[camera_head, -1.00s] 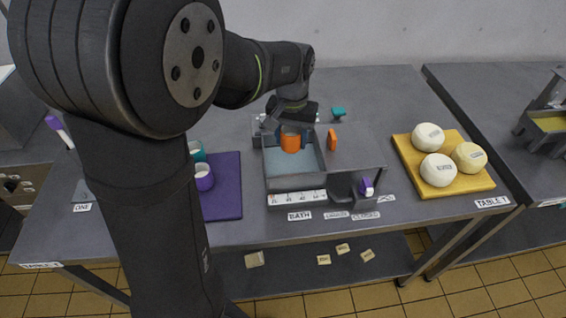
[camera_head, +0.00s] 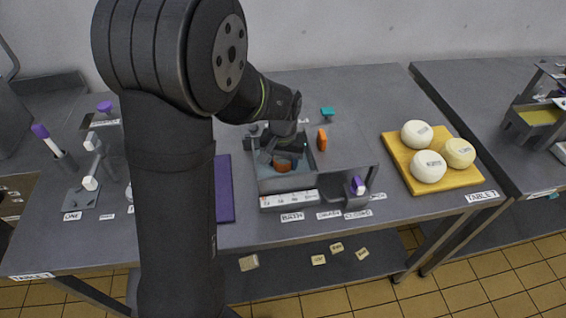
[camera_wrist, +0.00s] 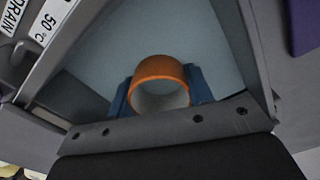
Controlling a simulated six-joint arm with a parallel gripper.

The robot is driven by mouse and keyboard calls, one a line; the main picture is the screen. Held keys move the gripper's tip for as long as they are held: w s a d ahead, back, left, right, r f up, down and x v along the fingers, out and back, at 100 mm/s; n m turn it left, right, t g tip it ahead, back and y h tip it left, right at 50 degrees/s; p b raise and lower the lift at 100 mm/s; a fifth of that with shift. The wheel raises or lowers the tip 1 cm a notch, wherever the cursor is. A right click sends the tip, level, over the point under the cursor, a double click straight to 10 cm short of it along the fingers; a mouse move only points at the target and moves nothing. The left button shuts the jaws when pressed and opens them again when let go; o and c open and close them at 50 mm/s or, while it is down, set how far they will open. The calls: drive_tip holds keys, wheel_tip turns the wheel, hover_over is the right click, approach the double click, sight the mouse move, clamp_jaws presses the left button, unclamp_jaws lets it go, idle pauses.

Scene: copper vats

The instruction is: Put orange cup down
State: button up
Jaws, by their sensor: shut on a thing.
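The orange cup (camera_head: 283,165) is low inside the grey bath (camera_head: 290,184), below the rim level in the head view. In the wrist view the orange cup (camera_wrist: 160,69) shows its orange rim and pale inside, with a blue finger on each side. My gripper (camera_head: 286,158) reaches down into the bath and is shut on the cup. It also shows in the wrist view (camera_wrist: 158,88). Blue-grey water or floor (camera_wrist: 190,30) surrounds the cup. I cannot tell whether the cup touches the bottom.
The bath has a temperature scale on its front, an orange handle (camera_head: 322,139) and a purple-topped tap (camera_head: 357,186) on its right. A yellow board (camera_head: 452,182) with white rounds lies to the right. A purple mat (camera_head: 224,190) lies left. Grey stands (camera_head: 92,170) are at far left.

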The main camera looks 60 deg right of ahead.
drive_tip(key=shift+f, duration=0.2)
drive_tip(key=shift+s+a+f, duration=0.1)
drive_tip(key=shift+a+f, duration=0.1)
drive_tip(key=shift+f, duration=0.3)
drive_tip(key=o, duration=0.9)
drive_tip(key=shift+o, duration=0.6)
wheel_tip(320, 180, up, 14)
drive_tip(key=shift+d+f, duration=0.2)
drive_tip(key=shift+f, duration=0.05)
drive_tip(key=shift+f, duration=0.1)
wheel_tip(320, 180, down, 12)
drive_tip(key=shift+a+f, duration=0.15)
drive_tip(key=shift+f, duration=0.45)
drive_tip(key=shift+r, duration=0.15)
drive_tip(key=shift+r, duration=0.15)
